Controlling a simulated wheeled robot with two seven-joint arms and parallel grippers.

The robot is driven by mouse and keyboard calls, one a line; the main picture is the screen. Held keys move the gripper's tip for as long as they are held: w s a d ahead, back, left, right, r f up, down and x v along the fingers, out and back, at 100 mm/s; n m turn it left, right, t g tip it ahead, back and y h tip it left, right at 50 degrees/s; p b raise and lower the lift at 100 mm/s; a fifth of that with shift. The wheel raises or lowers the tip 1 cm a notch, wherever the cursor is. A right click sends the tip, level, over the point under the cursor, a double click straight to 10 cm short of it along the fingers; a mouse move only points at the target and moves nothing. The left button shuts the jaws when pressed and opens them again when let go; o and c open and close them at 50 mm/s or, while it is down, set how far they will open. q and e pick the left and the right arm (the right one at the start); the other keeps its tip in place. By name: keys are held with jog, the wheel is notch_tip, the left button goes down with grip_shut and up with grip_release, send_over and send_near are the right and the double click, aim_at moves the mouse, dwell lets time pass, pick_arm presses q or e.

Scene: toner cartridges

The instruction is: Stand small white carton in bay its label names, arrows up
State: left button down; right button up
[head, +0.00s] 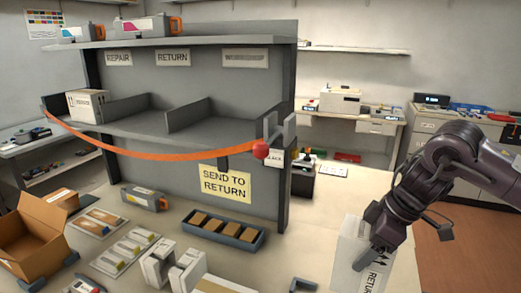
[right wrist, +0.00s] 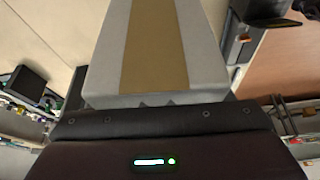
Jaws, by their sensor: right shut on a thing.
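My right gripper (head: 374,252) is shut on a small white carton (head: 346,248) at the lower right of the head view, over the bench. Its label, partly cut off, begins "RETU" and runs sideways; dark arrow marks beside it are partly hidden by the gripper. In the right wrist view the carton (right wrist: 112,50) shows a tan tape strip. The grey shelf unit (head: 140,125) has bays split by low dividers, under signs REPAIR (head: 119,58), RETURN (head: 173,58) and a third (head: 245,58) I cannot read. The RETURN bay looks empty. My left gripper is out of view.
Another white carton (head: 86,105) stands in the left bay. A yellow sign (head: 226,182) says SEND TO RETURN. An open cardboard box (head: 35,235), trays and white pieces crowd the bench.

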aim_at(344, 288)
jog(key=s+a+f+m+h, duration=0.1)
jog(key=f+m, duration=0.1)
jog(key=m, duration=0.1)
jog(key=s+a+f+m+t+h, duration=0.1)
jog(key=a+f+m, duration=0.1)
jog(key=f+m, duration=0.1)
jog(key=s+a+f+m+t+h, duration=0.1)
jog(key=f+m, duration=0.2)
jog(key=shift+s+a+m, duration=0.3)
jog(key=shift+a+m, duration=0.1)
jog(key=shift+s+a+f+m+h, duration=0.2)
jog(key=shift+a+f+m, duration=0.1)
jog(key=shift+m, duration=0.25)
jog(key=shift+s+a+f+m+h, duration=0.15)
jog(key=shift+s+a+m+h, duration=0.1)
jog(key=shift+m, duration=0.3)
